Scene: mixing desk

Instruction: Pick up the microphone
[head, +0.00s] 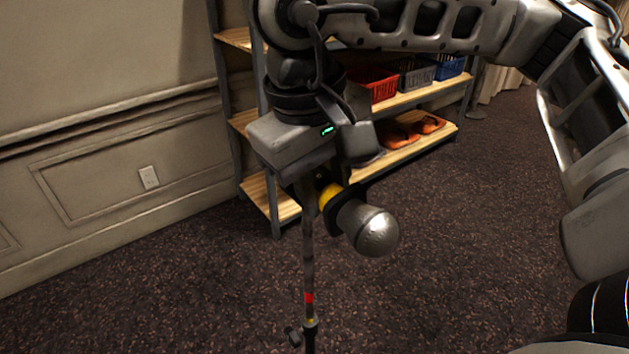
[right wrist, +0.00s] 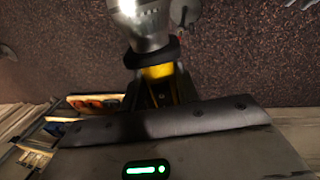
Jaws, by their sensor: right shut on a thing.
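The microphone (head: 368,226) has a silver rounded head, a black collar and a yellow band. In the head view it sits just below my right gripper (head: 325,185), its head pointing down and to the right. My right gripper is shut on the microphone near the yellow band; its fingers are partly hidden. In the right wrist view the microphone (right wrist: 150,30) shows at the top centre, with the yellow band close to the gripper body. A thin stand pole (head: 308,265) with a red mark runs down below the gripper. My left gripper is not in view.
A metal shelf with wooden boards (head: 415,142) stands behind my right gripper, holding a red bin (head: 378,88), a blue bin (head: 449,67) and orange items (head: 430,125). A panelled wall (head: 100,130) is at the left. Dark carpet to the right of the microphone is clear.

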